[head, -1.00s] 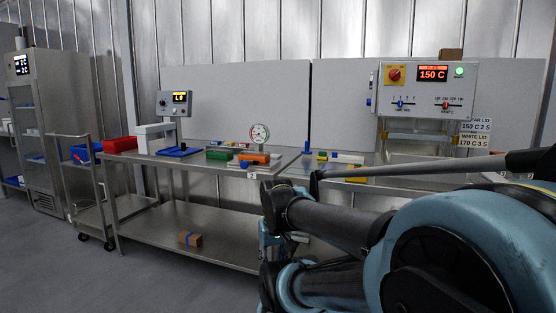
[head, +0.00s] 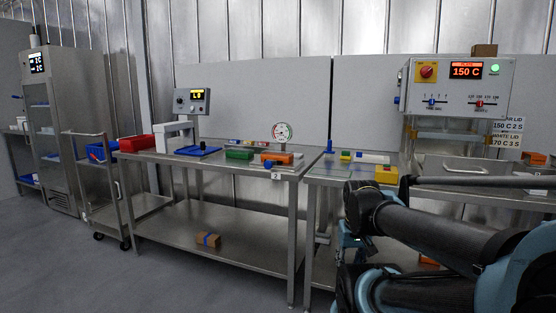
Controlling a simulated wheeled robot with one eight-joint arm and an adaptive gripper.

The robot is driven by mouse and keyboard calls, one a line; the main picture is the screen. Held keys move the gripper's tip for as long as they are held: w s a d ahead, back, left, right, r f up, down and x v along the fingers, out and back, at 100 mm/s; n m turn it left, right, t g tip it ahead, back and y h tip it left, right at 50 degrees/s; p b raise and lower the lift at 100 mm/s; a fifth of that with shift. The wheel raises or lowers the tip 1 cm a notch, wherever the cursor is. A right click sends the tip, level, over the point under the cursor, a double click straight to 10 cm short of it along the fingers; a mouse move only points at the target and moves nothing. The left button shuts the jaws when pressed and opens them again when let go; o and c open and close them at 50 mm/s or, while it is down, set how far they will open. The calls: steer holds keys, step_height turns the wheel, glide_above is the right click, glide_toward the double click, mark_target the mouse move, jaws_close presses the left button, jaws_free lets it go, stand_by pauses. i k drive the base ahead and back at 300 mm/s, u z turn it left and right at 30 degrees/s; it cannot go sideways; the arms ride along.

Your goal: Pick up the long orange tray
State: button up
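An orange tray (head: 284,157) lies on the left steel table near its right end. It looks like a low, longish block at this distance. A small blue item (head: 268,164) sits at its front left, and I cannot tell whether they touch. My arm fills the lower right of the head view, well to the right of the tray and nearer to me. I cannot make out my gripper's fingers; the arm's far end is hidden among its own dark and teal links.
A green tray (head: 240,153) lies left of the orange one, with a round dial gauge (head: 282,132) behind. A blue tray (head: 198,151) and red bin (head: 137,143) are further left. A yellow block (head: 386,174) sits on the right table. Floor in front (head: 180,280) is clear.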

mark_target(287, 158)
steer(key=z, duration=0.05)
steer(key=i, duration=1)
steer(key=u, duration=0.05)
